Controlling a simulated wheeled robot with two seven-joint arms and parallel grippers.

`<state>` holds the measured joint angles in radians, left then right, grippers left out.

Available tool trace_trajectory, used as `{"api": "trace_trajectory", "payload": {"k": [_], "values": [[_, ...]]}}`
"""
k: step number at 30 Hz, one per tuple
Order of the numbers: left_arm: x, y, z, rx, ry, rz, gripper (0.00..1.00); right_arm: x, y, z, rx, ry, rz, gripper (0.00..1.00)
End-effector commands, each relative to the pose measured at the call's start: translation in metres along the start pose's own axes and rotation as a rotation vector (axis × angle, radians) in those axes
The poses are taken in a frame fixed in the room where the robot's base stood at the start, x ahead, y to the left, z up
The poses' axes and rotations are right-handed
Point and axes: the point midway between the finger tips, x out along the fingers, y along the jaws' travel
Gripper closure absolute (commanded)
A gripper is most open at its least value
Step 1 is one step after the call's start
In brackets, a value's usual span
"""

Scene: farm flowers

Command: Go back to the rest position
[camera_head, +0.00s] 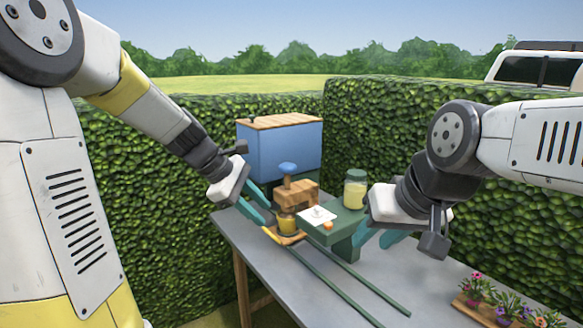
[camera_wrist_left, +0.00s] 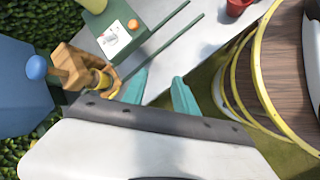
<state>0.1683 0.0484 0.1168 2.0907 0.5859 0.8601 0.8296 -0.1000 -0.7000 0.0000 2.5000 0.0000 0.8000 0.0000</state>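My left gripper (camera_head: 262,206) is raised by the left end of the grey table (camera_head: 262,262), close to a small amber jar (camera_head: 287,223) on a wooden holder. In the left wrist view, the left gripper's teal fingers (camera_wrist_left: 159,92) are apart with nothing between them. The amber jar (camera_wrist_left: 103,80) is to their left there, apart from them. My right gripper (camera_head: 378,237) is over the table, to the right of the green stand (camera_head: 345,232). Its teal fingers are apart and no object shows between them. Its wrist partly hides the fingers.
Behind are a wooden block with a blue knob (camera_head: 288,168) and a blue box (camera_head: 280,148). Green rails (camera_head: 340,272) cross the table. Potted flowers (camera_head: 475,289) stand front right.

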Motion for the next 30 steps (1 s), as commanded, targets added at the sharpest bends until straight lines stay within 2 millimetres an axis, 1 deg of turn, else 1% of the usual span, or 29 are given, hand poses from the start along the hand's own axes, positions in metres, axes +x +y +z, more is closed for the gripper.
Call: {"api": "trace_trajectory", "payload": {"k": [1,5,6,9,12,15,18,21,30], "values": [[-0.017,-0.015,0.012,0.144,0.049,0.001,0.66,0.0,0.0,0.0,0.0,0.0,0.0,0.64],[-0.05,-0.055,0.028,0.512,0.17,-0.024,0.66,0.0,0.0,0.0,0.0,0.0,0.0,0.64],[-0.059,-0.068,0.031,0.622,0.206,-0.034,0.66,0.0,0.0,0.0,0.0,0.0,0.0,0.64],[-0.08,-0.098,0.036,0.887,0.294,-0.065,0.66,0.0,0.0,0.0,0.0,0.0,0.0,0.64],[-0.095,-0.123,0.038,1.112,0.371,-0.098,0.66,0.0,0.0,0.0,0.0,0.0,0.0,0.64],[-0.104,-0.141,0.036,1.275,0.427,-0.128,0.66,0.0,0.0,0.0,0.0,0.0,0.0,0.64],[-0.109,-0.152,0.035,1.374,0.462,-0.15,0.66,0.0,0.0,0.0,0.0,0.0,0.0,0.64],[-0.111,-0.156,0.034,1.419,0.477,-0.162,0.66,0.0,0.0,0.0,0.0,0.0,0.0,0.64],[-0.112,-0.156,0.034,1.424,0.479,-0.164,0.66,0.0,0.0,0.0,0.0,0.0,0.0,0.64]]}}
